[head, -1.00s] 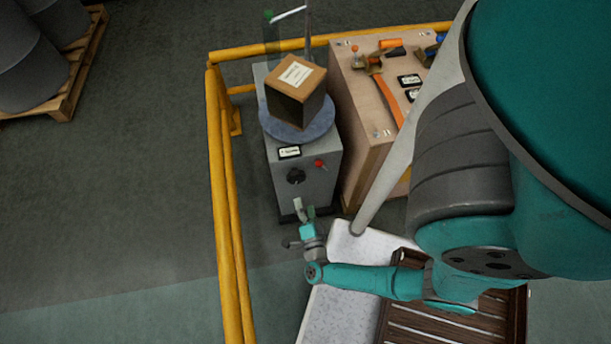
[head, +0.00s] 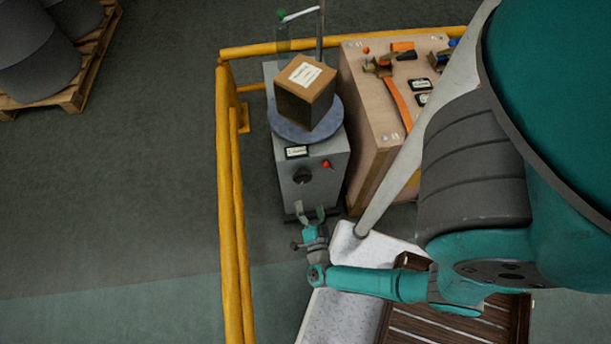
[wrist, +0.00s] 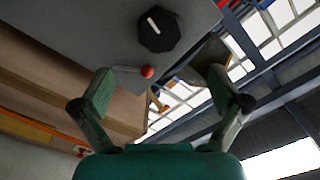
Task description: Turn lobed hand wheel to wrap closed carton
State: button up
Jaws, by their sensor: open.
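The lobed hand wheel (head: 302,175) is a small black knob on the front of a grey machine (head: 322,183). In the wrist view the hand wheel (wrist: 160,30) is at the top, with a white line on its face. A closed brown carton (head: 305,97) with a white label stands on the machine's round blue-grey turntable (head: 291,132). My gripper (head: 310,212) is open and empty, in front of and below the hand wheel, apart from it. In the wrist view its fingers (wrist: 160,78) are spread wide, with the hand wheel beyond them.
A red knob (head: 326,165) sits right of the hand wheel; it also shows in the wrist view (wrist: 147,72). A wooden cabinet (head: 366,130) with tools stands close on the right. A yellow rail (head: 231,200) runs along the left. Open floor lies beyond it.

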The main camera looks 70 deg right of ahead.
aim_at(304, 179)
jog(key=shift+w+d+r+n, duration=0.1)
jog(key=shift+w+d+n, duration=1)
jog(key=shift+d, duration=0.55)
jog(key=shift+w+d+f+n, duration=0.1)
jog(key=shift+w+d+n, duration=0.95)
jog(key=shift+d, duration=0.55)
jog(key=shift+w+d+r+n, duration=0.1)
jog(key=shift+w+d+n, duration=0.95)
jog(key=shift+d, duration=0.6)
jog(key=shift+s, duration=0.1)
jog(key=c, duration=1.2)
